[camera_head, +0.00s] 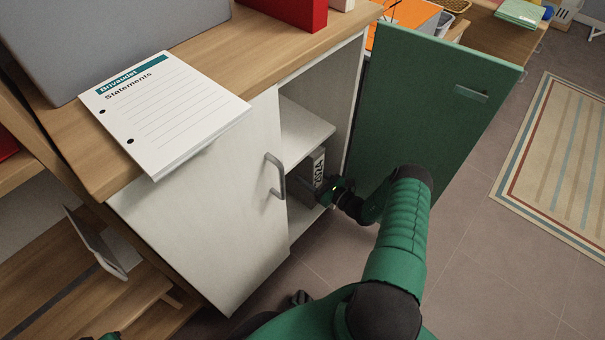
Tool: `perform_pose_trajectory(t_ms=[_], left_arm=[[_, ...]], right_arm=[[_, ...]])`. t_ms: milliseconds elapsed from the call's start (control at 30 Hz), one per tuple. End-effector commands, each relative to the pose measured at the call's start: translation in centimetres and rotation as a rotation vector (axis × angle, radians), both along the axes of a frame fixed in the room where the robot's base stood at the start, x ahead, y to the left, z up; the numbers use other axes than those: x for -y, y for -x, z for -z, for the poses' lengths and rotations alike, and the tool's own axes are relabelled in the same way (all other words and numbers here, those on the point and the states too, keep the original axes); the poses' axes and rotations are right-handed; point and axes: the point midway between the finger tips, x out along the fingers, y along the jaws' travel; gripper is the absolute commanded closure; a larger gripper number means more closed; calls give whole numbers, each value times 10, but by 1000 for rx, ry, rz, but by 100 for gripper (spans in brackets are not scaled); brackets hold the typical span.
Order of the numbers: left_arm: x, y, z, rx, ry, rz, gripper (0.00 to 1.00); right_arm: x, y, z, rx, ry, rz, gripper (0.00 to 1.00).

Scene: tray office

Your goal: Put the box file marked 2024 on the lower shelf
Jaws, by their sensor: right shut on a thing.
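The box file marked 2024 (318,166) is grey and stands upright inside the cabinet, its label facing out. It is on or just above the lower shelf (301,215); I cannot tell whether it touches. My right gripper (334,188) is shut on the box file at its front right edge, and the arm reaches into the open right half of the cabinet. The fingertips are small and partly hidden. The rear of the file is hidden by the left door and the upper shelf (305,128).
The green right door (430,110) stands open beside my right arm. The white left door (210,200) with a grey handle (276,176) is in front of the cabinet's left half. A Statements pad (165,112) overhangs the wooden top. A striped rug (565,160) lies right.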

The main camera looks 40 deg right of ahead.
Motion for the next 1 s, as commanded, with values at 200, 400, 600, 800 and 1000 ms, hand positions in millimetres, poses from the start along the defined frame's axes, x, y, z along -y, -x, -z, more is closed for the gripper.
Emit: perform_pose_trajectory(t_ms=[200, 400, 600, 800, 1000], left_arm=[[0, 0, 6, 2, 0, 1, 64], [0, -1, 6, 2, 0, 1, 64], [0, -1, 6, 2, 0, 1, 64], [0, 0, 0, 2, 0, 1, 64], [0, -1, -26, 2, 0, 1, 64]], right_arm=[[0, 3, 7, 6, 5, 7, 100], [0, 4, 9, 0, 5, 7, 27], [0, 4, 9, 2, 2, 7, 24], [2, 10, 6, 2, 2, 9, 24], [5, 54, 1, 1, 1, 12, 24]])
